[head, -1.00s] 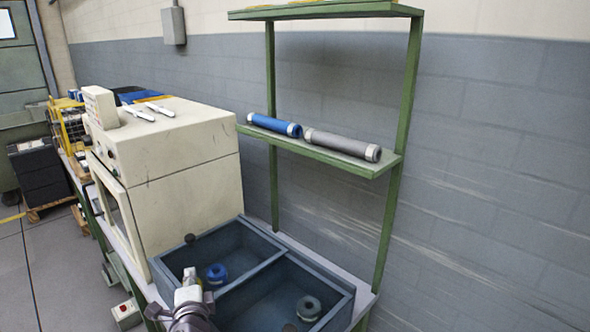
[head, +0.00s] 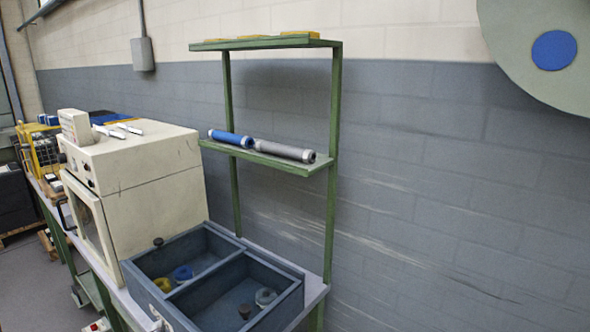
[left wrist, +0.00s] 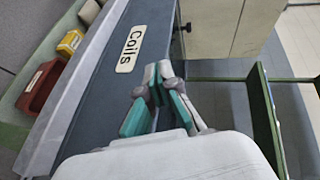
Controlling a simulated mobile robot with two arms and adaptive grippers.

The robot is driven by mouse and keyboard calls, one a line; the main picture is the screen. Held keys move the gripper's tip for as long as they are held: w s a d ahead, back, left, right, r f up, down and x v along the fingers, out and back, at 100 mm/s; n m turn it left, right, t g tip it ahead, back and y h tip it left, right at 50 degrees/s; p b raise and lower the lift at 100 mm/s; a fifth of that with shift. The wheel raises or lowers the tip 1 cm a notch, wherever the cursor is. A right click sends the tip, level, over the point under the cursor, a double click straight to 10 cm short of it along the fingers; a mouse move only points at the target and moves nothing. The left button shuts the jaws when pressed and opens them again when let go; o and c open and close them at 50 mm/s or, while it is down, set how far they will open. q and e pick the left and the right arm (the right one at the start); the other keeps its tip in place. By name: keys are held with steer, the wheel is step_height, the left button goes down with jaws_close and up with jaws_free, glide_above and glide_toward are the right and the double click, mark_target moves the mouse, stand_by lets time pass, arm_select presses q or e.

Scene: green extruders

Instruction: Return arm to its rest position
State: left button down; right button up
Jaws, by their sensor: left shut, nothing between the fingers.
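My left gripper (left wrist: 153,88) shows in the left wrist view, with teal pads on its fingers. It is shut and empty, its fingertips close together. Beyond it is the dark blue-grey wall of the bin (left wrist: 118,92) with a white "Coils" label (left wrist: 130,48). In the head view, I cannot clearly make out the left gripper at the bottom edge, in front of the two-compartment bin (head: 218,276). My right gripper is not in view.
A beige machine (head: 140,175) stands behind. A green shelf (head: 265,160) carries blue and grey rolls.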

arm_select(q)
steer(key=s+d+f+n+g+h, duration=0.2)
steer(key=s+d+f+n+g, duration=0.15)
steer(key=s, duration=0.65)
steer(key=s+d+f+n+g+h, duration=0.25)
steer(key=s+f, duration=0.25)
steer(key=s, duration=0.5)
steer(key=s+d+f+n+g+h, duration=0.25)
steer(key=s+f+g, duration=0.2)
steer(key=s, duration=0.55)
step_height(320, 180, down, 27)
steer(key=s, duration=0.2)
steer(key=s+a+f+g, duration=0.2)
steer(key=s+f, duration=1.2)
steer(key=s, duration=0.2)
steer(key=shift+s+a+f+y, duration=0.2)
steer(key=shift+a+f+y, duration=0.1)
steer(key=shift+a, duration=0.05)
